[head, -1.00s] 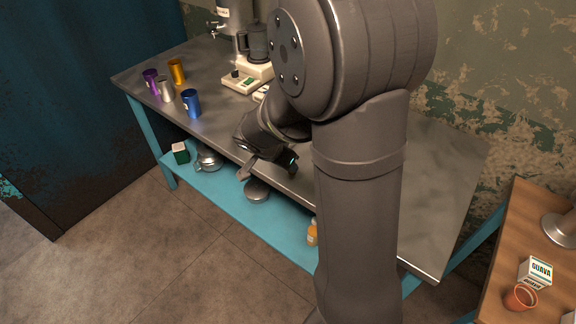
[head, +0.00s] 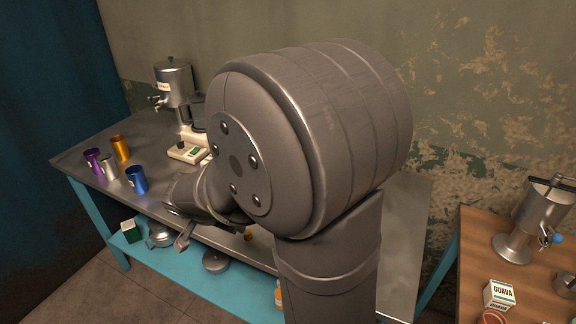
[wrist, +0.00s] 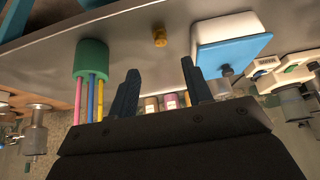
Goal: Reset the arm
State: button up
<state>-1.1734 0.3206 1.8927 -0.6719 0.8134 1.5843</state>
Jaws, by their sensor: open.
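My arm fills the middle of the head view, reaching left over the steel table (head: 400,230). My gripper (head: 182,236) is at the table's front edge, partly hidden by my arm. In the wrist view my gripper (wrist: 160,80) has its two fingers spread apart, with nothing held between them. The wrist view is upside down; beyond the fingers it shows a green cup (wrist: 91,57) with coloured straws, a small yellow thing (wrist: 159,37) and a blue and white box (wrist: 230,45).
Purple (head: 93,161), silver (head: 109,167), orange (head: 120,149) and blue (head: 136,180) cups stand on the table's left. A metal dispenser (head: 174,82) stands behind them. A blue lower shelf (head: 190,285) holds several items. A wooden table (head: 480,250) at right bears a guava carton (head: 499,295).

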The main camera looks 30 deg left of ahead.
aim_at(245, 235)
jog(key=x, duration=1.2)
jog(key=shift+s, duration=0.1)
jog(key=shift+r, duration=0.15)
